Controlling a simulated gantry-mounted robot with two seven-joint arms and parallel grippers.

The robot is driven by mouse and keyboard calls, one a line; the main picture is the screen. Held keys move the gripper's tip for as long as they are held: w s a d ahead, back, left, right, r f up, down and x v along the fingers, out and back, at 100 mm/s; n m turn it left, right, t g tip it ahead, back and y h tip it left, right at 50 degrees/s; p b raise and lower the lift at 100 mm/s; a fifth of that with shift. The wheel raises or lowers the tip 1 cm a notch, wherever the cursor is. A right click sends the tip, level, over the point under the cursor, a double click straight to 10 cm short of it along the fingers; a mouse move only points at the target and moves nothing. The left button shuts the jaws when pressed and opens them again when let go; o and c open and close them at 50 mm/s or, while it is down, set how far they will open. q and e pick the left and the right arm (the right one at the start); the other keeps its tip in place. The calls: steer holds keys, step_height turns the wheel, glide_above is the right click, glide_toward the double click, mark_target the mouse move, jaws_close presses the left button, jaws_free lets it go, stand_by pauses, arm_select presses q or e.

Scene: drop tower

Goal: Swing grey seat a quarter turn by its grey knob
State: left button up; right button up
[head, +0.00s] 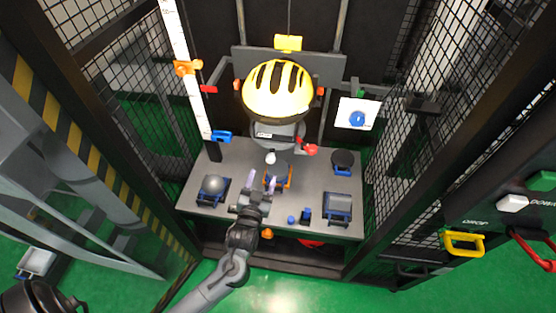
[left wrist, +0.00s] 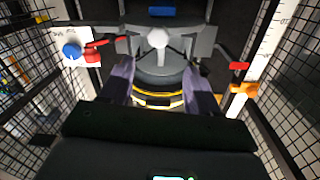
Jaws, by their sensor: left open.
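The grey seat (head: 277,133) is a round grey part below the yellow helmet (head: 277,92). It also shows in the left wrist view (left wrist: 160,72) as a grey curved body. The pale grey knob (head: 270,157) stands at its front; in the left wrist view the knob (left wrist: 158,39) is beyond my fingertips, roughly centred between them. My left gripper (head: 263,180) is open and empty, in front of the knob and apart from it. It also shows in the left wrist view, its two fingers spread (left wrist: 158,68). My right gripper is not in view.
The grey table (head: 232,165) holds an orange cradle (head: 289,180), a grey ball in a blue holder (head: 214,184) and a blue-and-grey block (head: 338,203). A red lever (head: 310,149) is right of the seat. Mesh walls (head: 397,120) flank the tower.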

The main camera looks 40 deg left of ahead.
mark_target(270, 162)
arm_select(q)
steer(key=b+x, duration=0.1)
steer(key=x, duration=0.2)
steer(key=f+b+x, duration=0.1)
steer(key=x, duration=0.2)
steer(key=b+x, duration=0.2)
steer(key=x, duration=0.1)
steer(key=shift+w+f, duration=0.3)
steer(key=shift+w, duration=0.05)
steer(key=shift+w+a, duration=0.35)
steer(key=shift+w, duration=0.3)
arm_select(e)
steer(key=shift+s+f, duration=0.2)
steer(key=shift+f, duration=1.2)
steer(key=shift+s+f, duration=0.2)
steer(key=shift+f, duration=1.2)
arm_select(q)
jaws_close()
